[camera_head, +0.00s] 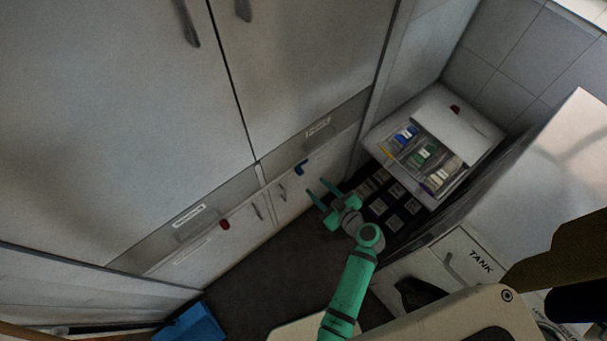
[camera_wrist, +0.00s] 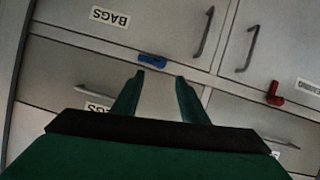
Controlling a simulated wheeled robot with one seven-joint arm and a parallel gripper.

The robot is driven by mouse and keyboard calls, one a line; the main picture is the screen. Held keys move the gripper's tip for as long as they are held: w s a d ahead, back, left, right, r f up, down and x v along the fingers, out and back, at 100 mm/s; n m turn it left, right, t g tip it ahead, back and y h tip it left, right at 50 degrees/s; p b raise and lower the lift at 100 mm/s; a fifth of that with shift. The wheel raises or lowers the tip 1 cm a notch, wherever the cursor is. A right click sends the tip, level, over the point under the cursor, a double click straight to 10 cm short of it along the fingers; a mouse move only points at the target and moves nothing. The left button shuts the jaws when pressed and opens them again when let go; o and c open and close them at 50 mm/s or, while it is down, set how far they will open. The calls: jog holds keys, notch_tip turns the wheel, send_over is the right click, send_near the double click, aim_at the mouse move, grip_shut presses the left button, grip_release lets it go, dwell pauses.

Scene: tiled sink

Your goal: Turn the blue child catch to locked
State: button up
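The blue child catch (camera_head: 300,167) sits on the cabinet front, on the strip near the lower doors. In the wrist view the blue catch (camera_wrist: 152,61) lies nearly level at the seam between an upper front marked BAGS and the drawer below, just beyond my fingertips. My gripper (camera_head: 317,192) is green, open and empty, with its two fingers pointing at the cabinet front. In the wrist view the fingers of my gripper (camera_wrist: 160,76) are spread, with the catch ahead of the left finger. The gripper looks close to the catch but apart from it.
A red catch (camera_head: 225,225) is on the same cabinet front; it also shows in the wrist view (camera_wrist: 274,94). An open drawer unit (camera_head: 400,165) with several coloured packets stands at right. A TANK cabinet (camera_head: 470,250) is near my arm. A blue box (camera_head: 190,325) lies on the floor.

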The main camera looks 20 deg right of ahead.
aim_at(302, 174)
jog(key=x, duration=1)
grip_shut()
